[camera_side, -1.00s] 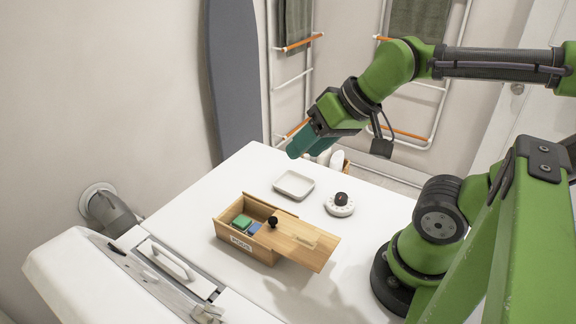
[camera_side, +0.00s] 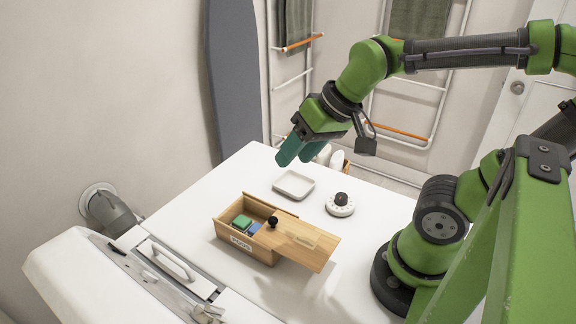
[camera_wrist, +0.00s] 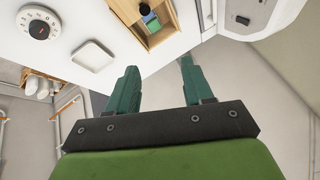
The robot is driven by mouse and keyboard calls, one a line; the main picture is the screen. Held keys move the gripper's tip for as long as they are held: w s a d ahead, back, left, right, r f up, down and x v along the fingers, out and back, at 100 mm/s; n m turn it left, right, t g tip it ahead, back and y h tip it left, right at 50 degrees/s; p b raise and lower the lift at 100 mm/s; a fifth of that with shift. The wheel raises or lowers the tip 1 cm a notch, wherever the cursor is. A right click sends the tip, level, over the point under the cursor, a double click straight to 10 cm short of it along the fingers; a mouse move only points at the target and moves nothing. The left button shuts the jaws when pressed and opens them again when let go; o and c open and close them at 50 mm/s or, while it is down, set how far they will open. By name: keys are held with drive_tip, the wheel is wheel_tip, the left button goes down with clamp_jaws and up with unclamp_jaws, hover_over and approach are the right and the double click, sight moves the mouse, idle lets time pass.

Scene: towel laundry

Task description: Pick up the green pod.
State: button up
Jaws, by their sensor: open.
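The green pod (camera_side: 241,221) lies in the open left part of a wooden box (camera_side: 230,238) labelled PODS, beside a blue pod (camera_side: 254,228). The box's wooden lid (camera_side: 305,241), with a black knob (camera_side: 273,221), is slid toward the right and covers the rest of the inside. In the wrist view the green pod (camera_wrist: 153,26) shows small at the top, in the box. My gripper (camera_side: 293,155) is open and empty, high above the far edge of the white surface, well apart from the box. Its two teal fingers (camera_wrist: 155,88) are spread in the wrist view.
A white tray (camera_side: 294,185) and a white dial timer (camera_side: 340,204) with a dark knob stand behind the box on the white surface (camera_side: 190,195). A hinged panel with a handle (camera_side: 167,262) is at the front left. Towel racks stand at the back.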

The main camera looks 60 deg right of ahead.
drive_tip(key=w+a+f+n+g+h, duration=0.25)
drive_tip(key=w+f+g, duration=0.3)
drive_tip(key=w, duration=0.65)
drive_tip(key=n, duration=0.1)
hover_over(241, 221)
drive_tip(key=f, duration=1)
drive_tip(key=shift+w+f, duration=0.25)
drive_tip(key=shift+f, duration=0.1)
drive_tip(key=shift+s+d+f, duration=0.1)
drive_tip(key=shift+s+f, duration=0.05)
drive_tip(key=shift+f, duration=1.2)
drive_tip(key=shift+s+f, duration=0.1)
drive_tip(key=shift+f, duration=1.25)
drive_tip(key=shift+c, duration=0.3)
drive_tip(key=c, duration=0.7)
